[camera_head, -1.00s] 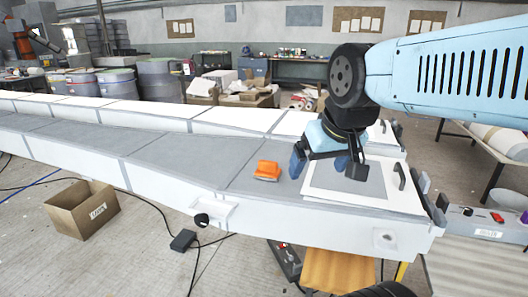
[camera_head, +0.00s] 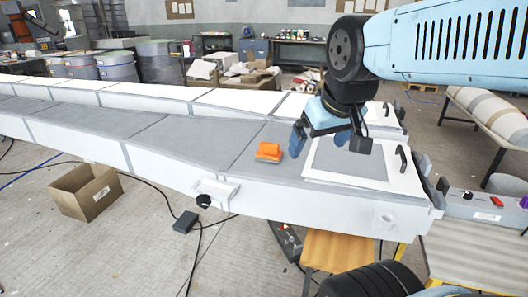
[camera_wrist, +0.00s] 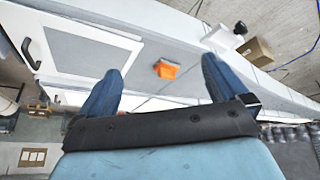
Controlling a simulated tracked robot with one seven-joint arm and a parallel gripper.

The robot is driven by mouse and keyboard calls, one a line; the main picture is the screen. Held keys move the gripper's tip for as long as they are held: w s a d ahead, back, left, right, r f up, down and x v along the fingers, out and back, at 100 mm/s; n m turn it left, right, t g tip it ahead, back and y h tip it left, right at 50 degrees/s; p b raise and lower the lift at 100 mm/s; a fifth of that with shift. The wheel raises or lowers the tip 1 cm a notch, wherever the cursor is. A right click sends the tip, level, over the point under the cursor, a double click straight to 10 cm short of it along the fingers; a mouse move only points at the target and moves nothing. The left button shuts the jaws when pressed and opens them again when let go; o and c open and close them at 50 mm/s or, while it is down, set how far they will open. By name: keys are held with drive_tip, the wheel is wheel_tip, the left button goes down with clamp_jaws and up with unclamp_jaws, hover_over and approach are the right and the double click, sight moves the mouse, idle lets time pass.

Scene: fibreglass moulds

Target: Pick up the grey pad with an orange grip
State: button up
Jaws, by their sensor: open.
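The pad with an orange grip (camera_head: 269,150) lies on the grey upper surface of the long mould (camera_head: 195,143). Only a thin edge of its grey base shows under the orange. My gripper (camera_head: 298,138) is above the mould's right part, near the framed panel, up and to the right of the pad. In the wrist view, the pad (camera_wrist: 166,69) shows beyond and between my two blue fingers (camera_wrist: 158,88), which are wide apart with nothing between them.
A white-framed grey panel (camera_head: 314,172) with a dark handle (camera_head: 402,158) lies right of the pad. A cardboard box (camera_head: 86,192) and cables are on the floor at left. A wooden stool (camera_head: 338,245) stands in front. The mould surface left of the pad is clear.

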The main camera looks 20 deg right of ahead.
drive_tip(key=w+n, duration=0.8)
drive_tip(key=n+g+h, duration=0.2)
drive_tip(key=n+h, duration=0.1)
drive_tip(key=n, duration=1.7)
approach(269, 144)
drive_tip(key=x, duration=1.1)
drive_tip(key=shift+w+f, duration=0.2)
drive_tip(key=shift+f, duration=0.15)
